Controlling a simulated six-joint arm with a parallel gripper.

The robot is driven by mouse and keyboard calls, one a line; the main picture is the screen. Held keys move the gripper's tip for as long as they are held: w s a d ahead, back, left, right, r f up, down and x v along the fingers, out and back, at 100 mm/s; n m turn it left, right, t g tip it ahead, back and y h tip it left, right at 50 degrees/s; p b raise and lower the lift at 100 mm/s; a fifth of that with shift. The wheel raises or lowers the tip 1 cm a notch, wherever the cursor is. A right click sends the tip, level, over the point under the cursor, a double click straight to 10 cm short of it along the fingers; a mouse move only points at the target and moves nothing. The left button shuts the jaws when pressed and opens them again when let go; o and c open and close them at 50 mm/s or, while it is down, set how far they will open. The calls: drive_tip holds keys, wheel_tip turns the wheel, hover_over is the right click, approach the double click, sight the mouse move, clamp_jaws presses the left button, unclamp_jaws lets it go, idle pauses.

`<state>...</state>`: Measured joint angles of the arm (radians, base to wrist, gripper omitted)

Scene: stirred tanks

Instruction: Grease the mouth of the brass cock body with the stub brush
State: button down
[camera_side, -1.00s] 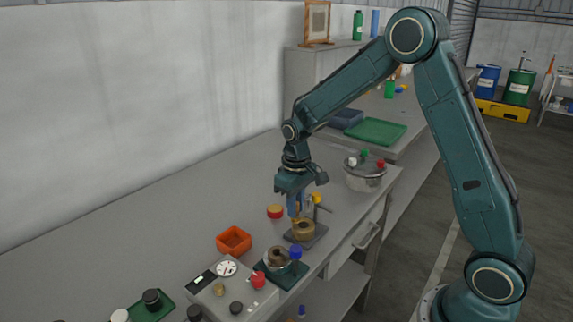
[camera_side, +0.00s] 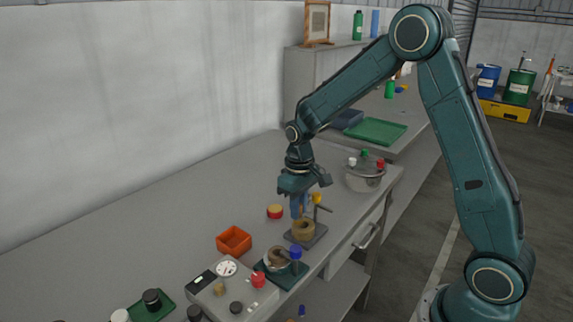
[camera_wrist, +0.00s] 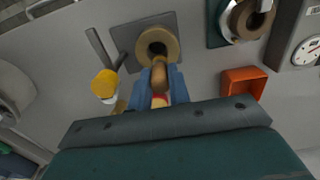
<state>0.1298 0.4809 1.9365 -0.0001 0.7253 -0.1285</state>
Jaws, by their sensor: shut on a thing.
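The brass cock body (camera_side: 303,231) stands on a dark square plate, below my gripper in the side view. In the wrist view its round mouth (camera_wrist: 157,44) faces the camera with a dark hole in the middle. My gripper (camera_side: 299,210) has blue fingers and is shut on the stub brush (camera_wrist: 159,76), a short brown piece between the fingertips. In the wrist view the brush end overlaps the near rim of the mouth. I cannot tell whether it touches the brass or hangs just above it.
A yellow-capped part (camera_side: 317,198) stands close behind the cock body. A red tin with a yellowish top (camera_side: 275,211) and an orange tray (camera_side: 234,240) are to the left. A blue-knobbed fixture (camera_side: 295,253) and a gauge box (camera_side: 231,289) are nearer. The bench toward the wall is clear.

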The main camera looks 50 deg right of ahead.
drive_tip(key=shift+w+d, duration=0.15)
drive_tip(key=shift+d, duration=0.1)
drive_tip(key=shift+w, duration=0.25)
drive_tip(key=shift+w+a, duration=0.1)
drive_tip(key=shift+a, duration=0.15)
idle(0.4)
drive_tip(key=shift+a, duration=0.25)
drive_tip(key=shift+s, duration=0.35)
